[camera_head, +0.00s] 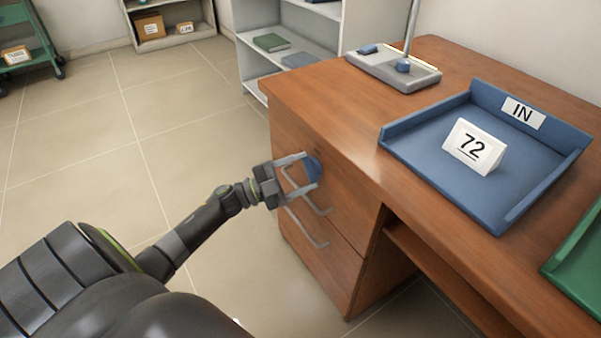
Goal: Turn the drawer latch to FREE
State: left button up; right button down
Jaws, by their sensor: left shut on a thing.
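The drawer latch (314,166) is a small blue piece on the front of the wooden desk's upper drawer (345,196). My left gripper (306,174) reaches in from the left and is shut on the latch, one finger above and one below it. The fingers partly cover the latch, and I cannot read any marking or its exact turn. Another bar handle (307,230) is on the lower drawer. My right gripper is not in view.
On the desk top (455,58) stand a grey stand base (392,70), a blue IN tray (425,165) holding a white 72 card (474,146), and part of a green tray (578,262). A grey shelf (262,60) stands behind. The floor (80,150) at left is clear.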

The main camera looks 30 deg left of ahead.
pick_arm(q)
jog(key=shift+m+g, duration=0.5)
jog(key=shift+m, duration=0.7)
jog(key=m+g+p, duration=0.1)
jog(key=m, duration=0.2)
jog(key=shift+r+m, duration=0.1)
jog(key=shift+m, duration=0.2)
jog(key=shift+m+g+y+p, duration=0.35)
jog(key=shift+m+g, duration=0.25)
jog(key=shift+m, duration=0.7)
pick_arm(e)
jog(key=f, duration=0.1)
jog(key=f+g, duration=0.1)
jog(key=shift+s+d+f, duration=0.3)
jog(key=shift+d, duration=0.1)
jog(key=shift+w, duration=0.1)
pick_arm(q)
jog(key=o, duration=1)
jog(key=shift+a, duration=0.1)
